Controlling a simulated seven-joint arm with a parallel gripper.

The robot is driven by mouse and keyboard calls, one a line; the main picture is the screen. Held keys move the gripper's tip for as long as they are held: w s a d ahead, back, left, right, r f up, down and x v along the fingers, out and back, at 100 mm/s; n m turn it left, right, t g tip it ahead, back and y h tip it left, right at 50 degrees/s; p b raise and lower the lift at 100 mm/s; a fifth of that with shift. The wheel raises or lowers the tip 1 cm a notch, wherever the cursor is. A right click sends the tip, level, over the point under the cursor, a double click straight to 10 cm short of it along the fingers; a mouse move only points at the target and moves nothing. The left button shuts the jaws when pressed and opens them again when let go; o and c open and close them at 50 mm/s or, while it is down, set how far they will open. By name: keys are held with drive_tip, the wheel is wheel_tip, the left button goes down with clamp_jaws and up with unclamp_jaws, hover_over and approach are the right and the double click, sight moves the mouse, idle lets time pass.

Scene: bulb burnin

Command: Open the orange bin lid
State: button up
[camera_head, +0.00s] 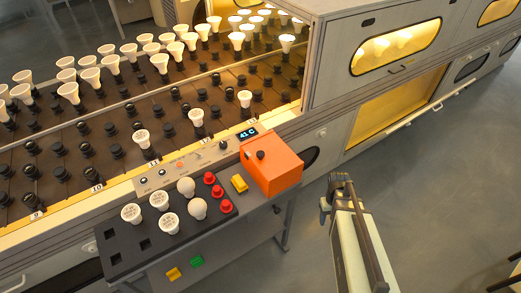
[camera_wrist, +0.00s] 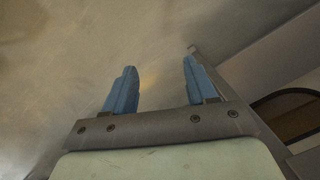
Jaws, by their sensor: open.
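The orange bin (camera_head: 272,168) stands at the right end of the dark bench panel, beside the control strip. Its top looks closed, with a small dark knob on the left part of it. My gripper (camera_head: 337,185) is to the right of the bin, apart from it, over the grey floor. In the wrist view my gripper (camera_wrist: 157,85) is open, with two blue fingers apart and nothing between them. The bin does not show clearly in the wrist view.
A grey cabinet (camera_head: 335,70) with lit windows stands at the back right. The floor (camera_head: 440,190) at right is clear.

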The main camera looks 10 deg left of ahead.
drive_tip(key=w+a+r+n+t, duration=0.2)
drive_tip(key=w+a+r, duration=0.1)
drive_tip(key=w+r, duration=0.8)
wheel_tip(320, 180, up, 30)
drive_tip(key=n, duration=0.8)
hover_over(261, 153)
drive_tip(key=shift+y, duration=0.4)
drive_tip(key=shift+f, duration=6.75)
drive_tip(key=shift+c, duration=0.2)
clamp_jaws()
